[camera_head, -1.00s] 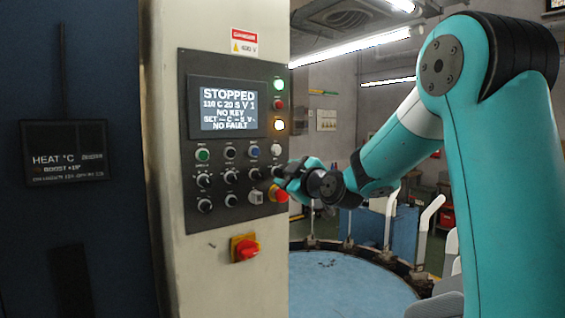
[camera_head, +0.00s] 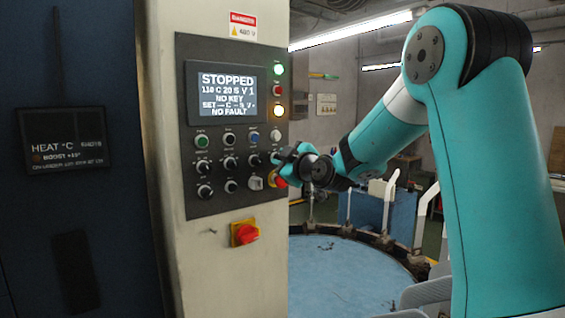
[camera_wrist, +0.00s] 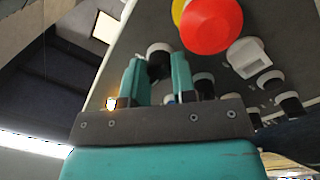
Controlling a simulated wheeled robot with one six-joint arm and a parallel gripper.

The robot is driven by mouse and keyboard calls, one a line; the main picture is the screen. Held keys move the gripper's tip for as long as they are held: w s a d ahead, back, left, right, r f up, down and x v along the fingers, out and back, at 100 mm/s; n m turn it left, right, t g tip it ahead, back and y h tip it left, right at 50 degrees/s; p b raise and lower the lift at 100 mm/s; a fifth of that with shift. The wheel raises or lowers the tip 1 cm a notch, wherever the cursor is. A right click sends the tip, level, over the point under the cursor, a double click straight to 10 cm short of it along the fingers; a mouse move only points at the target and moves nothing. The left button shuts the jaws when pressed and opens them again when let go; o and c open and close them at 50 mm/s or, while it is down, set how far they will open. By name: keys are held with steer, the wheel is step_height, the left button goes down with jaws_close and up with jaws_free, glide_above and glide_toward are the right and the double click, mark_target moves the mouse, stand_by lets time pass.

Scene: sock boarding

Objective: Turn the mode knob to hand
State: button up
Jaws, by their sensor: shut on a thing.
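The grey control panel (camera_head: 186,120) carries rows of black knobs and buttons; its labels are too small to read, so I cannot confirm which knob is the mode knob. My gripper (camera_head: 276,159) is at the panel's right edge, at the right end of a row of black knobs. In the wrist view, the two teal fingers of my gripper (camera_wrist: 158,82) are shut on a black knob (camera_wrist: 158,68) with a pale cap. The knob's pointer is hidden. The panel's screen (camera_head: 227,90) reads STOPPED, NO KEY, NO FAULT.
A red mushroom button (camera_wrist: 212,24) is close beside the fingers. A pale switch (camera_wrist: 247,58) and more knobs lie to its right. A red rotary switch on a yellow plate (camera_head: 244,232) is below the panel. A round blue table (camera_head: 345,270) stands at the lower right.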

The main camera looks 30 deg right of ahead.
steer(key=shift+f+b, duration=0.25)
steer(key=shift+b, duration=0.25)
steer(key=n+b, duration=0.1)
steer(key=b, duration=0.2)
steer(key=shift+f, duration=0.2)
steer(key=n+b, duration=0.2)
steer(key=b, duration=0.4)
steer(key=shift+f+n, duration=0.2)
steer(key=shift+n, duration=0.2)
steer(key=n+b, duration=0.3)
steer(key=b, duration=0.3)
steer(key=shift+r, duration=0.2)
steer(key=n+b, duration=0.2)
steer(key=b, duration=0.1)
steer(key=shift+r, duration=0.25)
steer(key=shift+r+b, duration=0.1)
steer(key=shift+b, duration=0.25)
steer(key=o, duration=0.9)
